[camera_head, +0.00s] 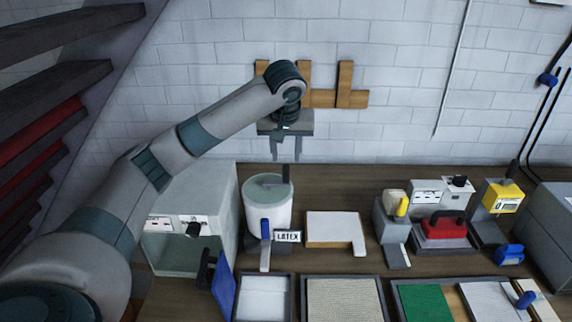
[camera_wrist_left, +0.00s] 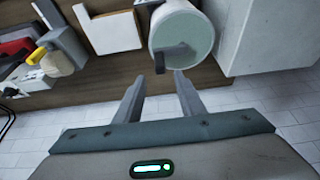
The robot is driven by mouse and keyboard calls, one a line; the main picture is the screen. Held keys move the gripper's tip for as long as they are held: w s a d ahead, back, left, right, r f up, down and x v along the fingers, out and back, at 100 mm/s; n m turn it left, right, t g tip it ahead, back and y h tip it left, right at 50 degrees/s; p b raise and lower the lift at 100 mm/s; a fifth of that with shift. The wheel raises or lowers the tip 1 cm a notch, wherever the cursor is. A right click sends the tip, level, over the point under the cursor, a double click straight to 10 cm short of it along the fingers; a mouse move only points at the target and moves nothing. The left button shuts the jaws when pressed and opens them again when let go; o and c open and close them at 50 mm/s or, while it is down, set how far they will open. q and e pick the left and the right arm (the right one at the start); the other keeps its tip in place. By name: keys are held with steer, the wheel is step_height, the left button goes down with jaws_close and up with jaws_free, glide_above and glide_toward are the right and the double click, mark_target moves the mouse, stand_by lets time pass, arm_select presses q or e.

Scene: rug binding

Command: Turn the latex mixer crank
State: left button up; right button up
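The latex mixer (camera_head: 262,213) is a white drum with a pale green top and a LATEX label (camera_head: 287,236). It stands at the back left of the bench. A dark upright crank handle (camera_head: 286,173) rises from its top at the right; it also shows in the left wrist view (camera_wrist_left: 159,60) at the drum's near rim. My left gripper (camera_head: 286,158) is open and empty, pointing down, just above and behind the handle. In the left wrist view my fingertips (camera_wrist_left: 160,77) are apart, with the handle's end close to the left one. My right gripper is not in view.
A grey box machine (camera_head: 190,205) stands left of the mixer. A white block (camera_head: 334,228) lies to its right. A blue-handled part (camera_head: 265,230) is at the drum's front. Trays (camera_head: 342,279) line the front; a brick wall (camera_head: 400,120) is behind.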

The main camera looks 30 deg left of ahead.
mark_target(286, 166)
arm_select(q)
steer(key=shift+p+x, duration=1.15)
steer(key=shift+x, duration=2.4)
jaws_close()
